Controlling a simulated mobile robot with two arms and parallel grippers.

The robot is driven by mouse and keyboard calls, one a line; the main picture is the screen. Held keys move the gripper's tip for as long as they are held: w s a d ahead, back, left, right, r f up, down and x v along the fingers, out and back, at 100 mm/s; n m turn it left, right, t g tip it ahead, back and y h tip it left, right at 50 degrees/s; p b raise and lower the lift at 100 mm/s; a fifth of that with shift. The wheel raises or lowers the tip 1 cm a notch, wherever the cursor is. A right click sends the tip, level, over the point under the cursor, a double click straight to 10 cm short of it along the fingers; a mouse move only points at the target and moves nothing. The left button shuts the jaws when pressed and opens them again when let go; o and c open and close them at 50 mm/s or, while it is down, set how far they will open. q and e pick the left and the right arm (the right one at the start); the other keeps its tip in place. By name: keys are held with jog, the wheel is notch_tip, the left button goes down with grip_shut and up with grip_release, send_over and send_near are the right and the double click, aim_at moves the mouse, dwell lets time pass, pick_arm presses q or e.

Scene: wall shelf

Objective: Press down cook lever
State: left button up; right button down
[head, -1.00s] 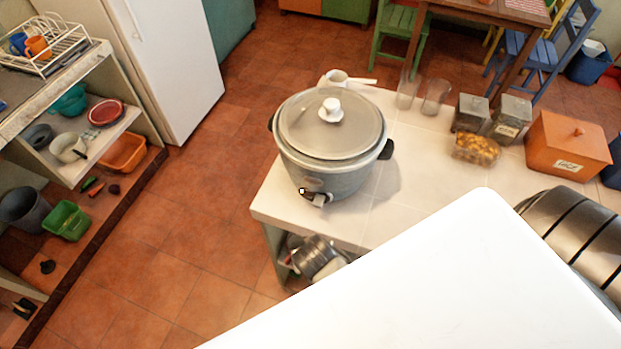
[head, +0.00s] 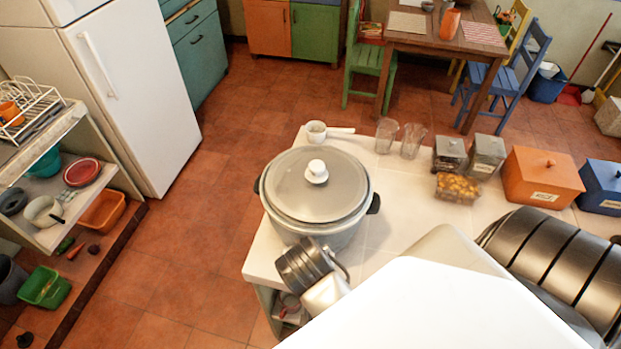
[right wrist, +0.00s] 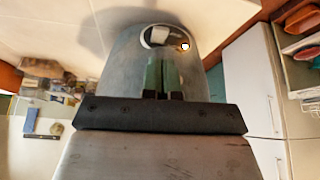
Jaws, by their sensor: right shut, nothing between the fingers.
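The grey rice cooker (head: 335,228) with its clear lid and white knob stands near the front left of the white counter. In the right wrist view its metal body (right wrist: 125,70) is close ahead, with the white cook lever (right wrist: 159,36) in a dark recess and a small lit lamp beside it. My right gripper (right wrist: 161,62) is shut and empty, pointing at the cooker's front near the lever; I cannot tell whether it touches. In the head view my right wrist covers the lever and hides the fingers. My left gripper is not in view.
The counter (head: 400,215) also holds a white cup (head: 316,131), two glasses (head: 387,135), several canisters, a food container (head: 458,188) and an orange box (head: 541,180). A shelf unit (head: 110,200) and fridge (head: 140,90) are at left. Floor between is clear.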

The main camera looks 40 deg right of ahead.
jog(key=x, duration=0.7)
jog(key=shift+f, duration=0.1)
dwell(0.4)
jog(key=shift+f, duration=0.8)
jog(key=shift+s+a, duration=0.1)
jog(key=shift+s+a+r, duration=0.25)
jog(key=shift+s+a, duration=0.25)
jog(key=shift+s, duration=0.05)
jog(key=shift+s+a+r, duration=0.3)
jog(key=shift+s+a, duration=0.15)
jog(key=shift+s, duration=0.1)
